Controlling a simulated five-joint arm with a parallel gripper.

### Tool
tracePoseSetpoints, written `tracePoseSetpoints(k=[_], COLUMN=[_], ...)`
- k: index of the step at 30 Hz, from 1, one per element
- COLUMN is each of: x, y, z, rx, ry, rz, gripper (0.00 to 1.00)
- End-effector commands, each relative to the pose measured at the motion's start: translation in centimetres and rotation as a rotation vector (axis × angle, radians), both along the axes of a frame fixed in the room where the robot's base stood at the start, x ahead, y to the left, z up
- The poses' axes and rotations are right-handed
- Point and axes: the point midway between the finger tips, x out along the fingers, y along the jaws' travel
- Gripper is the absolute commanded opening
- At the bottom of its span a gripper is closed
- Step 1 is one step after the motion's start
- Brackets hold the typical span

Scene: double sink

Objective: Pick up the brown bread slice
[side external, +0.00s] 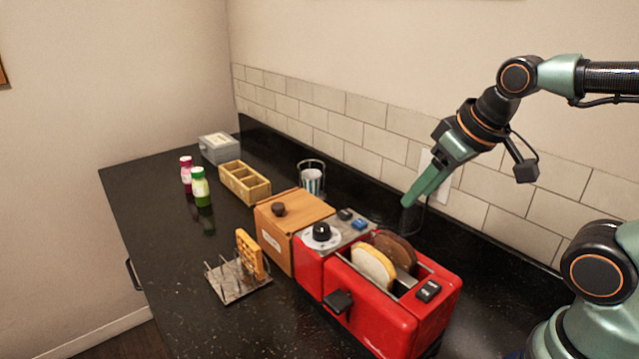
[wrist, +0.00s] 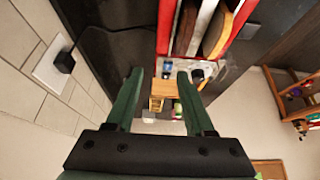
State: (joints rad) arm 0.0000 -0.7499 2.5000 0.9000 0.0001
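The brown bread slice (side external: 399,247) stands in the far slot of the red toaster (side external: 372,318), its top sticking out. A paler slice (side external: 373,267) stands in the near slot. In the wrist view the brown slice (wrist: 184,28) and the paler slice (wrist: 217,34) show near the top, in the toaster. My gripper (side external: 411,199) is in the air behind and above the toaster, near the tiled wall, apart from the slice. In the wrist view my gripper (wrist: 160,76) is open, with nothing between its two green fingers.
A wooden box (side external: 285,225), a wire rack with a waffle-like slice (side external: 249,255), a divided wooden tray (side external: 245,181), two bottles (side external: 200,187) and a striped cup (side external: 312,180) stand left of the toaster. A plug (side external: 431,170) is on the wall. The counter's left front is clear.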

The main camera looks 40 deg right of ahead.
Motion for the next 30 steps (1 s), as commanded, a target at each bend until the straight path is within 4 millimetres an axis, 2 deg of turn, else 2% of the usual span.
tracePoseSetpoints(k=[11, 21, 26, 30], x=[0.2, 1.4, 1.7, 1.7], y=[0.4, 3.0, 3.8, 4.0], z=[0.3, 2.2, 2.7, 2.1], rx=[0.005, 0.011, 0.002, -0.001], ry=[0.043, 0.377, 0.471, 0.497], rz=[0.004, 0.006, 0.002, 0.000], gripper=[0.53, 0.53, 0.53, 0.53])
